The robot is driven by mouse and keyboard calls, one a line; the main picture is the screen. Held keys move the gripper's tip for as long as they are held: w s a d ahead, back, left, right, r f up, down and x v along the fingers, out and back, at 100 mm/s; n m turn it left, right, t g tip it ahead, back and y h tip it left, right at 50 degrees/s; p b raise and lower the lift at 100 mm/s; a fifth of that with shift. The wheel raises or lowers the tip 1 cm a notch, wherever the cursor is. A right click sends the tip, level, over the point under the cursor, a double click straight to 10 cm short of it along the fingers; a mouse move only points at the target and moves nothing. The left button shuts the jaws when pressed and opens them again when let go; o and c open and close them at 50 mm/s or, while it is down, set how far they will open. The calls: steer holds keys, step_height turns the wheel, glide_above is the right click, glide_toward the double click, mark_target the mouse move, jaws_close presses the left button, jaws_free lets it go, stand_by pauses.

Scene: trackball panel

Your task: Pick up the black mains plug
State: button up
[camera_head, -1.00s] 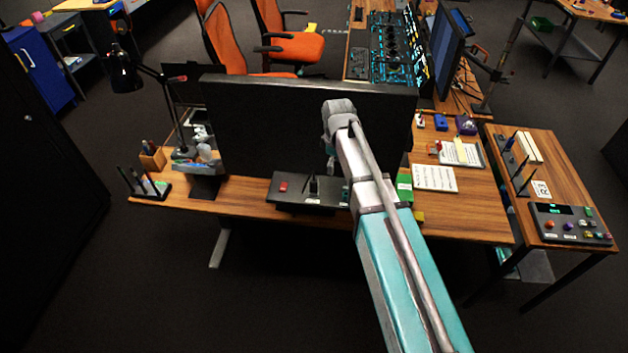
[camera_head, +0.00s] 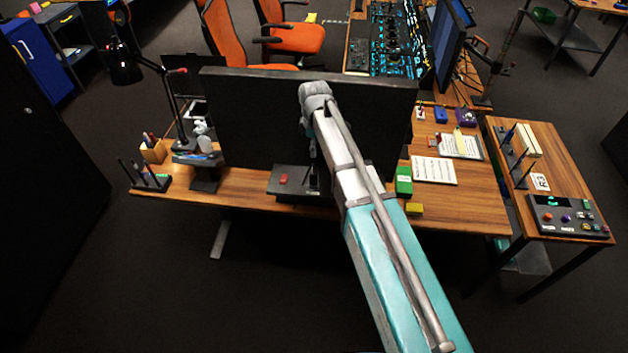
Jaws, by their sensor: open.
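I cannot make out the black mains plug; it may be hidden behind my arm or too dark to tell from the black monitor and panel. My gripper (camera_head: 312,152) hangs below the wrist of my arm, in front of the black monitor (camera_head: 255,115) and above the dark control panel (camera_head: 290,197). It is open, but it is dark against the monitor and its fingertips are hard to see. I see nothing held in it. The panel has a red button and an upright dark part, and my arm covers its right side.
A green box (camera_head: 404,181) and a yellow block (camera_head: 415,209) lie right of my arm, by printed sheets (camera_head: 434,171). A desk lamp (camera_head: 126,70), a pen holder (camera_head: 153,152) and a pen rack (camera_head: 150,182) stand at left. A side table (camera_head: 548,150) stands at right.

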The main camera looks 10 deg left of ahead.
mark_target(314, 173)
steer(key=shift+f+b, duration=3.65)
steer(key=shift+f, duration=0.2)
steer(key=shift+s+f+b, duration=0.1)
steer(key=shift+f+b, duration=2.5)
jaws_close()
